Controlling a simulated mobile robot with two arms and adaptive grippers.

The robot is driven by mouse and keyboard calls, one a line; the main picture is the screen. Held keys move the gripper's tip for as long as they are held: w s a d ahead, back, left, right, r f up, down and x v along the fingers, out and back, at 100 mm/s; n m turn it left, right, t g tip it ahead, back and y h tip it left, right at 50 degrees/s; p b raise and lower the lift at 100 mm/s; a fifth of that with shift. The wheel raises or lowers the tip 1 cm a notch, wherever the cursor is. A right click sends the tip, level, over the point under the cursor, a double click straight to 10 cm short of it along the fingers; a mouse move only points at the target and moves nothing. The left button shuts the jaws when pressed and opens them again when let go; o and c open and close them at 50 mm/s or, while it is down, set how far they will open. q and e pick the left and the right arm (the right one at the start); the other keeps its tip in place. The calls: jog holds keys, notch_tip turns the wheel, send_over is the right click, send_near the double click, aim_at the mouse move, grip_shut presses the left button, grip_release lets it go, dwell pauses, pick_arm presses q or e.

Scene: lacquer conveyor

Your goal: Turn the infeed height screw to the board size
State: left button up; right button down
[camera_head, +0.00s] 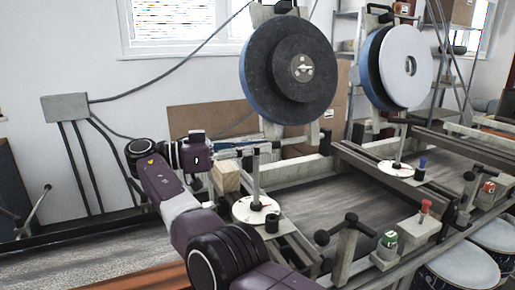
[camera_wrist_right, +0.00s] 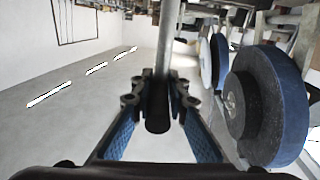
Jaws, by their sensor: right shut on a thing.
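The infeed height screw (camera_head: 256,178) is an upright grey metal rod rising from a round white dial (camera_head: 242,213) with a black crank knob (camera_head: 272,223). My right gripper (camera_head: 254,147) reaches in from the left at the top of the rod. A pale wooden block (camera_head: 226,177) sits just left of the rod. The dial's marks are too small to read. My left gripper is not in view.
A large black-and-blue wheel (camera_head: 270,75) stands behind the screw, with a second wheel (camera_head: 407,66) to the right. A second rod and dial (camera_head: 393,169) and several colour-topped knobs line the conveyor. Drum-like containers (camera_head: 462,268) stand at the lower right.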

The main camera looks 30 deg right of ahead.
jog(key=c, duration=1.9)
grip_release()
jog(key=shift+n+t+p, duration=0.55)
jog(key=shift+n+t, duration=0.15)
jog(key=shift+t, duration=0.5)
